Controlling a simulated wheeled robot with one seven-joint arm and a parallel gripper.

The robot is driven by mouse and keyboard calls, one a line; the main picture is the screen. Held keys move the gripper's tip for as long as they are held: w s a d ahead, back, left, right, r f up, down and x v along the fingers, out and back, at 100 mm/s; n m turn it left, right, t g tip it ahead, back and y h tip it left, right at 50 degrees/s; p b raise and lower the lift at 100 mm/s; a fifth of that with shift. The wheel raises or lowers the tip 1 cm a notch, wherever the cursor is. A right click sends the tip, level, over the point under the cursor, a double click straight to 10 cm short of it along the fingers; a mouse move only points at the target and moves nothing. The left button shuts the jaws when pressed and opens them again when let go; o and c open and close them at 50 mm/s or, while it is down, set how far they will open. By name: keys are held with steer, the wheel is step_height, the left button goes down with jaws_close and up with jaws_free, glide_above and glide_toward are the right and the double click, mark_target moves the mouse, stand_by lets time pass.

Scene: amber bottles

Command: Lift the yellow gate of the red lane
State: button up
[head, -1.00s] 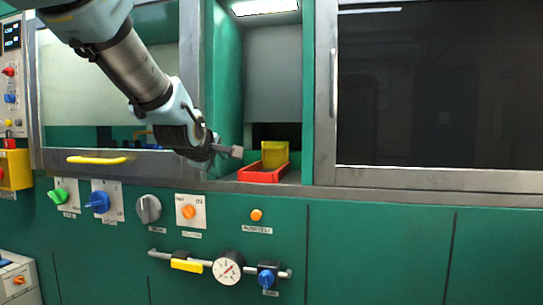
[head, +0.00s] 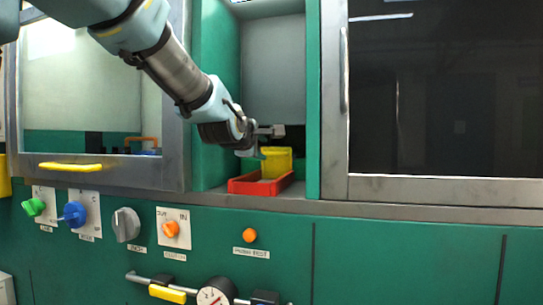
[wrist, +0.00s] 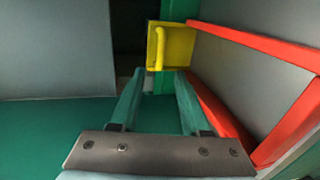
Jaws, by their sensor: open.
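The yellow gate (head: 277,161) stands upright at the back end of the red lane (head: 249,187), inside the green-walled alcove. In the wrist view the yellow gate (wrist: 176,47) has a raised yellow handle bar, and the red lane (wrist: 227,112) runs along the right side with its rails. My gripper (head: 267,142) is in the alcove, just in front of and slightly left of the gate. In the wrist view my gripper (wrist: 160,82) is open, its two fingers pointing toward the gate with nothing between them. The fingertips look close to the handle; I cannot tell whether they touch.
A grey panel (head: 273,75) hangs at the back of the alcove above a dark opening. A green side wall (head: 215,130) stands close on the left. A dark glass door (head: 430,100) is on the right. Knobs, including a blue knob (head: 74,213), sit on the panel below.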

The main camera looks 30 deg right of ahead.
mark_target(271, 154)
steer(key=p+x, duration=0.2)
steer(key=x, duration=0.7)
steer(key=shift+w+d+f, duration=0.15)
jaws_close()
stand_by(1.2)
